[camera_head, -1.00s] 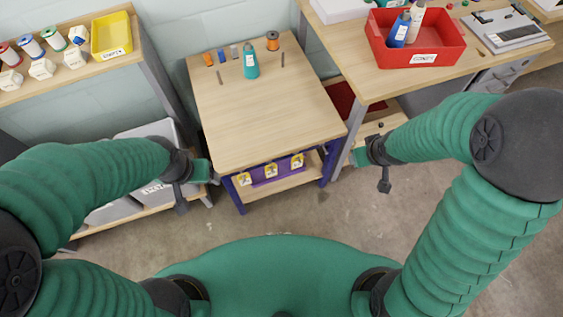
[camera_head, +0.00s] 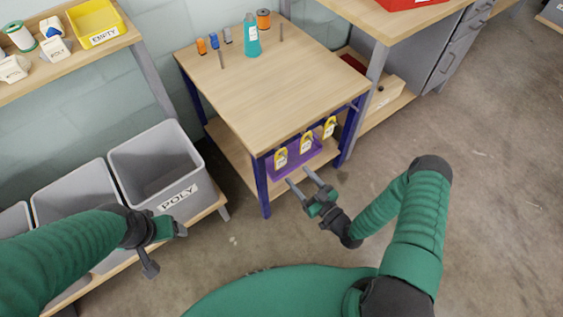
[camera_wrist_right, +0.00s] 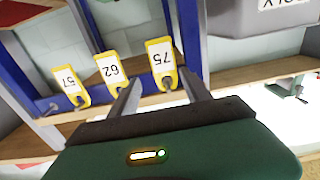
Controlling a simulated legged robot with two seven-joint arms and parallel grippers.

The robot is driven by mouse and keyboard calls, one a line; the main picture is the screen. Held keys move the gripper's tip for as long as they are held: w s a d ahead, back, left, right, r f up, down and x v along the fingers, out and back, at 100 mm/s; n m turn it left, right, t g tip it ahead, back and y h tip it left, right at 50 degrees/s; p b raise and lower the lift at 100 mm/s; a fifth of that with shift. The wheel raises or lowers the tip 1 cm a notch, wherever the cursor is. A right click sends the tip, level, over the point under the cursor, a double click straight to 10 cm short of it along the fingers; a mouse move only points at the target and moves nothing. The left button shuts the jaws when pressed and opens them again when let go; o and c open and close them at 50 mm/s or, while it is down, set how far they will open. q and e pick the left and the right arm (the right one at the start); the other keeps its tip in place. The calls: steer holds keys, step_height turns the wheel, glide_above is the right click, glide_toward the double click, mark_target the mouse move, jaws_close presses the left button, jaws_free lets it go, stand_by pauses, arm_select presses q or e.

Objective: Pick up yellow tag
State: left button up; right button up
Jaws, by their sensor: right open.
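Three yellow tags hang in a row at a purple holder (camera_head: 296,160) under the front of the small table. In the head view they are the left tag (camera_head: 281,158), the middle tag (camera_head: 306,143) and the right tag (camera_head: 329,127). The right wrist view shows them inverted, as 75 (camera_wrist_right: 160,62), 62 (camera_wrist_right: 111,70) and 57 (camera_wrist_right: 70,86). My right gripper (camera_head: 302,182) is open and empty, in front of and below the tags. In its wrist view, tag 75 appears between the fingers. My left gripper (camera_head: 165,248) is beside the grey bins, its jaws unclear.
The small table (camera_head: 262,85) has blue legs and a low shelf; a teal bottle (camera_head: 252,38) and an orange spool (camera_head: 263,19) stand on top. Open floor (camera_head: 490,190) lies to the right.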

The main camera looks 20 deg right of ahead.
mark_target(282, 159)
steer(key=b+x, duration=0.1)
steer(key=x, duration=0.5)
steer(key=b+x, duration=0.1)
steer(key=x, duration=0.2)
steer(key=shift+w+a+f+b, duration=0.2)
steer(key=shift+a+f+b, duration=0.05)
steer(key=shift+a+b, duration=0.15)
steer(key=shift+w, duration=0.15)
steer(key=shift+r, duration=0.1)
steer(key=shift+c, duration=0.3)
steer(key=c, duration=1)
steer(key=shift+c, duration=0.2)
steer(key=shift+r+p, duration=0.4)
steer(key=shift+p, duration=0.25)
steer(key=p+v, duration=0.3)
steer(key=v, duration=1.5)
steer(key=shift+p, duration=0.4)
